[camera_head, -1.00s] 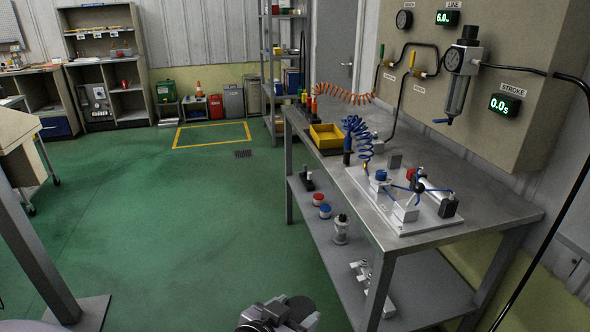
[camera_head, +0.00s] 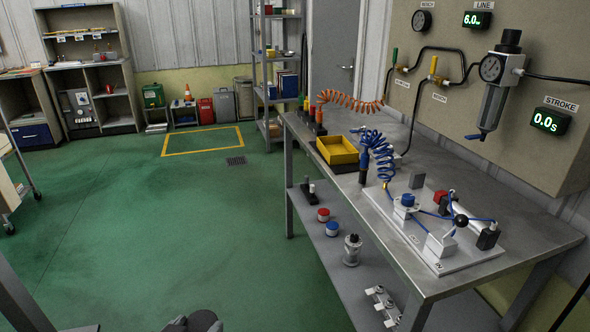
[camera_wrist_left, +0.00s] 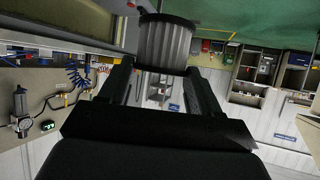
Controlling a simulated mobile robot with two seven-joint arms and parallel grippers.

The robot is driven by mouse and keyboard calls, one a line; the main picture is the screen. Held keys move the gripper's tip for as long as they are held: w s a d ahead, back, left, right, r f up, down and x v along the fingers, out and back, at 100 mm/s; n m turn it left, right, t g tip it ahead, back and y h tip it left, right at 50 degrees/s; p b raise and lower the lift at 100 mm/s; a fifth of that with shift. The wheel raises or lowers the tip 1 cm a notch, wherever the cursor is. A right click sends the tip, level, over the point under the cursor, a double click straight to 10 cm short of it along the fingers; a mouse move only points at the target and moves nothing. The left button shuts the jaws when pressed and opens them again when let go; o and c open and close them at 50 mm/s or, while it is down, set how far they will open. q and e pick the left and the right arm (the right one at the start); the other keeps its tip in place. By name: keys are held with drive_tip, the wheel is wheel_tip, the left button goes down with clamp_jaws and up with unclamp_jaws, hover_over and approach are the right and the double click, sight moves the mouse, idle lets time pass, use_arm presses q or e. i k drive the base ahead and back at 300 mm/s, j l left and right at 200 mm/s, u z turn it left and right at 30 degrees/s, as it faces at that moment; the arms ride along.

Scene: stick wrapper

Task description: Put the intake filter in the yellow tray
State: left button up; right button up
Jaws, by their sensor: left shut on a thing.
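The intake filter, a dark grey ribbed cylinder (camera_wrist_left: 167,44), is in the left wrist view at the top, between the fingertips of my left gripper (camera_wrist_left: 166,70). The gripper is shut on it. The yellow tray (camera_head: 338,151) sits on the far left part of the steel workbench (camera_head: 400,262), well away from the gripper. It looks empty. My right gripper is not in view.
A blue coiled hose (camera_head: 378,150) stands right of the tray. A white plate (camera_head: 470,262) with pneumatic parts lies on the near benchtop. The lower shelf (camera_head: 338,262) holds red and blue pieces. Green floor (camera_head: 150,230) left of the bench is clear.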

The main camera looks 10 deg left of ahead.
sight(337, 153)
drive_tip(key=i+j+u, duration=0.2)
drive_tip(key=u, duration=0.2)
drive_tip(key=i+u, duration=0.35)
drive_tip(key=i+j+z, duration=0.1)
drive_tip(key=i, duration=0.4)
drive_tip(key=i+j+z, duration=0.1)
drive_tip(key=i, duration=0.35)
drive_tip(key=i+j+z, duration=0.15)
drive_tip(key=z, duration=0.3)
drive_tip(key=i+j+z, duration=0.25)
drive_tip(key=z, duration=0.2)
drive_tip(key=i+j+z, duration=0.4)
drive_tip(key=j+z, duration=0.25)
drive_tip(key=z, duration=0.2)
drive_tip(key=i+j+z, duration=0.1)
drive_tip(key=j+z, duration=0.85)
drive_tip(key=j, duration=0.2)
drive_tip(key=i+l, duration=0.1)
